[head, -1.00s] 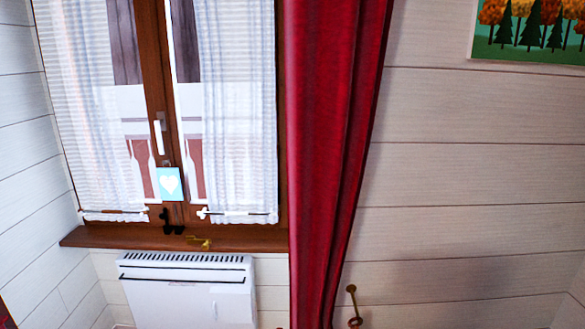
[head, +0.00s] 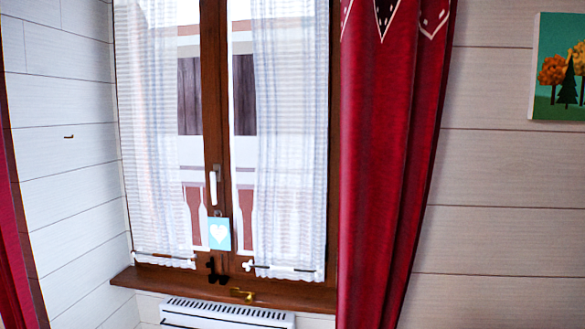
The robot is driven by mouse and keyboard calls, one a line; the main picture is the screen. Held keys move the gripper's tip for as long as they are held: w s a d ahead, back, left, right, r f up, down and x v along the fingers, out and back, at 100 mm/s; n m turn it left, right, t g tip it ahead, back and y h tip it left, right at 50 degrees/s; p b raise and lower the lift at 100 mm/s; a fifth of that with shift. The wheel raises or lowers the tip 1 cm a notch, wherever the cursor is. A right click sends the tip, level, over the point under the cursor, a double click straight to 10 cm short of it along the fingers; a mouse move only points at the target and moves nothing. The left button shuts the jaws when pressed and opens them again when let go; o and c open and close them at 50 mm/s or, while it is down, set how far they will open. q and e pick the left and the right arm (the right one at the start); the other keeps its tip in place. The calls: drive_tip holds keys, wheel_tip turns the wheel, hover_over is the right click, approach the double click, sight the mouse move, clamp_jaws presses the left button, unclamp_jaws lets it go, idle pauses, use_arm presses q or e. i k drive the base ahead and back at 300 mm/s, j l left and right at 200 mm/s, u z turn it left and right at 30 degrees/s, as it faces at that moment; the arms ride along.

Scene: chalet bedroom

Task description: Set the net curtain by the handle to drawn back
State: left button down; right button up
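Two white net curtains hang on the window's casements in the head view. The left net curtain (head: 152,150) covers most of the left pane, with a bare strip of glass at its right edge. The right net curtain (head: 290,150) hangs over the right part of the right pane, with bare glass to its left. Thin rods run along their lower edges, and the right one has a white end piece (head: 248,266). A white window handle (head: 213,188) sits on the middle frame. I cannot tell which part is the curtain's handle. Neither gripper is in view.
A red curtain (head: 385,180) hangs right of the window, another red edge (head: 15,240) at far left. The wooden sill (head: 150,282) holds small dark and gold pieces. A white heater (head: 225,315) is below. A heart card (head: 219,234) hangs at the middle frame.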

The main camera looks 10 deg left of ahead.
sight(253, 125)
drive_tip(key=i+j, duration=0.2)
drive_tip(key=j, duration=0.15)
drive_tip(key=i+j+z, duration=0.1)
drive_tip(key=j, duration=0.3)
drive_tip(key=i+j+z, duration=0.1)
drive_tip(key=i+j, duration=0.3)
drive_tip(key=j, duration=0.35)
drive_tip(key=i+j+z, duration=0.1)
drive_tip(key=j, duration=0.3)
drive_tip(key=i+j, duration=0.25)
drive_tip(key=j, duration=0.15)
drive_tip(key=i+j+z, duration=0.15)
drive_tip(key=j, duration=0.25)
drive_tip(key=i+j, duration=0.1)
drive_tip(key=j, duration=0.3)
drive_tip(key=j+u, duration=0.15)
drive_tip(key=u, duration=0.25)
